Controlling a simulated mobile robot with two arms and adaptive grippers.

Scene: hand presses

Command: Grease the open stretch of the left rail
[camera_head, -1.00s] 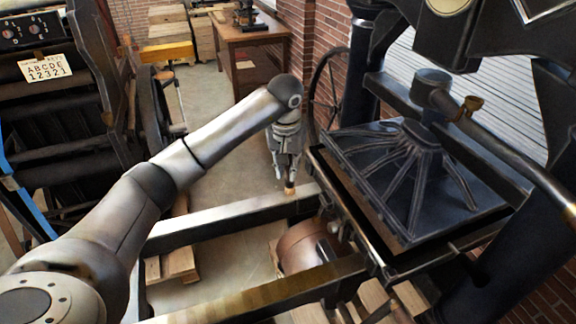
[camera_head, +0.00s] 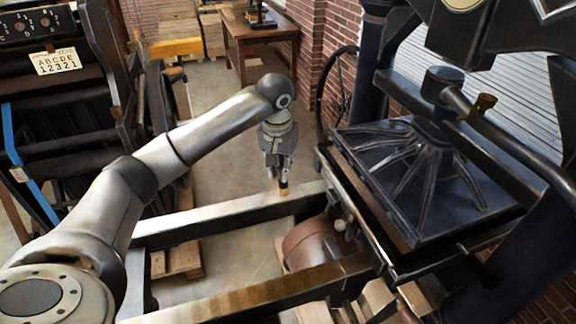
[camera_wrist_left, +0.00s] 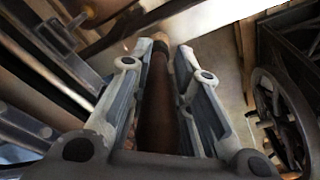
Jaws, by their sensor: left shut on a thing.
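My left gripper (camera_head: 279,168) points down and is shut on a brush with a brown handle (camera_wrist_left: 157,105). The brush's small tan tip (camera_head: 284,189) is at the top of the farther rail (camera_head: 190,222), near the press end; contact is hard to make out. A faint yellowish patch shows on this rail around the tip, while the stretch to the left looks bare grey. The nearer rail (camera_head: 305,283) has a yellowish-brown top along much of its length. My right gripper is not in view.
The press bed with its dark ribbed plate (camera_head: 400,175) stands right of the gripper. A reddish-brown drum (camera_head: 310,245) sits between the rails. A wooden pallet (camera_head: 178,260) lies below. A spoked wheel (camera_head: 343,92) stands behind.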

